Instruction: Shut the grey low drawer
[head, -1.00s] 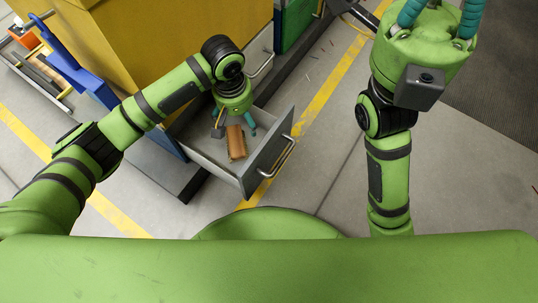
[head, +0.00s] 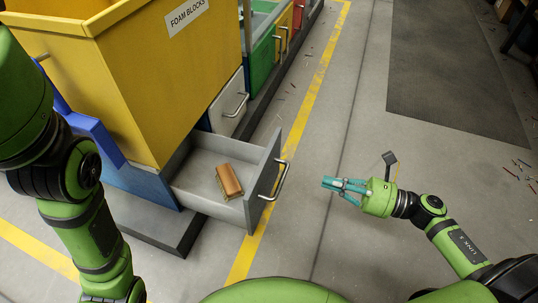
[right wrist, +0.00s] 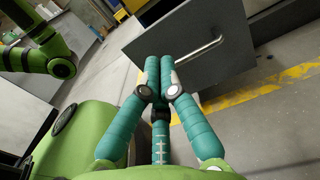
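The grey low drawer (head: 263,190) stands pulled out from under the yellow bin in the head view. Its front panel carries a bar handle (head: 274,182). A brown-topped block or brush (head: 229,181) lies inside it. My right gripper (head: 326,183) is to the right of the drawer front, apart from it, with its teal fingers together and nothing between them. In the right wrist view the fingers (right wrist: 160,62) point at the drawer's grey front (right wrist: 215,62), overlapping it in the picture. My left arm is at the left edge; its gripper is out of the picture.
A yellow bin labelled foam blocks (head: 160,75) rises above the drawer. A pale closed front with a handle (head: 229,104) and a green unit (head: 263,55) stand behind it. A yellow floor line (head: 300,130) runs past the drawer. The floor to the right is largely clear, with a dark mat (head: 450,85).

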